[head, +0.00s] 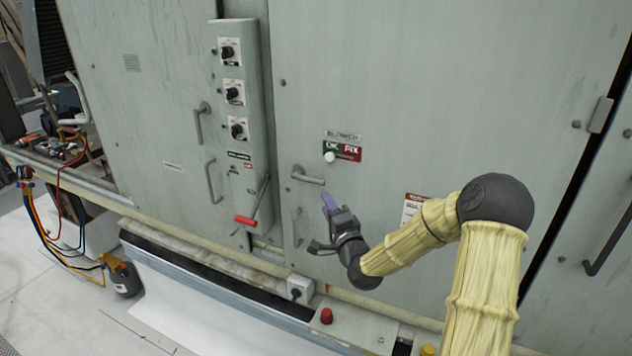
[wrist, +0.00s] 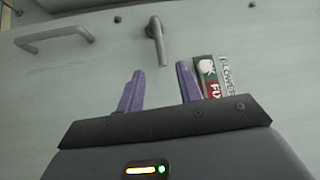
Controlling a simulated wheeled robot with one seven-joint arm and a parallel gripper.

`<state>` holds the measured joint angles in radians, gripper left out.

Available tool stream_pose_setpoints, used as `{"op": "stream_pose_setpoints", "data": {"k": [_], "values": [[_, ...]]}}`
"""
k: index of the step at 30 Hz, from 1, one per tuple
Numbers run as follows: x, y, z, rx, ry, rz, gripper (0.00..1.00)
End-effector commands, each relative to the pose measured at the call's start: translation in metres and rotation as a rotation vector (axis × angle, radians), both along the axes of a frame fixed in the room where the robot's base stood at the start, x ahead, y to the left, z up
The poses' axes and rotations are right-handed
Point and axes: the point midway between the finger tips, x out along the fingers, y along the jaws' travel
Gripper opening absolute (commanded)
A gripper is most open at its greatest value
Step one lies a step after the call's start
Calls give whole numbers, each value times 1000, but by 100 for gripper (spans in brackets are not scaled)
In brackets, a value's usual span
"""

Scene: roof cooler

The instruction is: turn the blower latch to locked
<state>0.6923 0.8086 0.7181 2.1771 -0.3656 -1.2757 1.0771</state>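The blower latch (head: 308,176) is a grey lever handle on the pale green cabinet door, under the BLOWER label (head: 342,135) and beside a green and red sign (head: 343,152). In the head view its lever lies nearly level, pointing right from its pivot. It also shows in the wrist view (wrist: 157,42), just beyond the fingertips. My gripper (wrist: 160,68) has two purple fingers spread apart with nothing between them. In the head view, my gripper (head: 328,203) is just below and right of the latch, apart from it as far as I can tell.
A fixed pull handle (head: 298,228) is on the door below the latch; it also shows in the wrist view (wrist: 54,37). A box with several black knobs (head: 235,92) and a red-gripped lever (head: 247,219) stand to the left. A ledge with a red button (head: 326,316) runs below.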

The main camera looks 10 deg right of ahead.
Motion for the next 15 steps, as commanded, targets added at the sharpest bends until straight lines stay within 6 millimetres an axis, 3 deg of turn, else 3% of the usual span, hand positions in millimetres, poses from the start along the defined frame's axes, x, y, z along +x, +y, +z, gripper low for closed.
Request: {"op": "stream_pose_setpoints", "data": {"k": [15], "values": [[75, 13, 13, 0, 0, 0, 36]]}}
